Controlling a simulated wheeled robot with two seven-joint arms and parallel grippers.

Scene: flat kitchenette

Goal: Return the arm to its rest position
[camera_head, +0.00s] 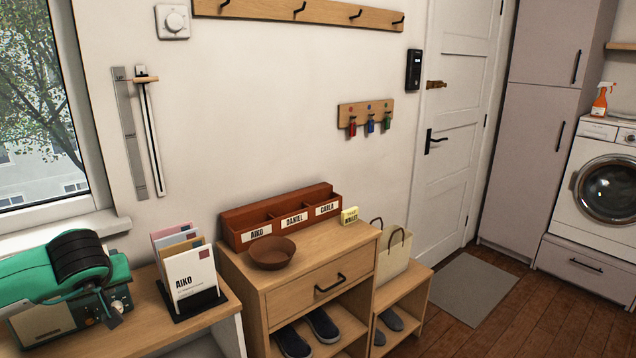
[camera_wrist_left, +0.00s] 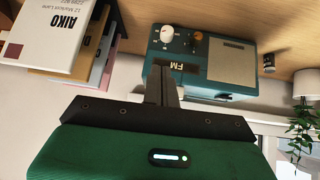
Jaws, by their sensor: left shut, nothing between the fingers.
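My left arm, green with a black ribbed joint, comes in from the left in the head view. My left gripper (camera_head: 112,316) is small and dark there, low over the left table near the radio. In the wrist view my left gripper (camera_wrist_left: 161,84) has its two fingers together, with nothing between them. A teal radio marked FM (camera_wrist_left: 200,66) appears beyond the fingers. The radio (camera_head: 45,328) is partly hidden behind my arm in the head view. My right gripper is in neither view.
A letter rack with an AIKO envelope (camera_head: 190,278) stands right of my gripper. Beyond it, a cabinet (camera_head: 290,300) carries a brown bowl (camera_head: 272,254) and a name-labelled sorter (camera_head: 236,218). A window (camera_head: 35,100) is behind my arm.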

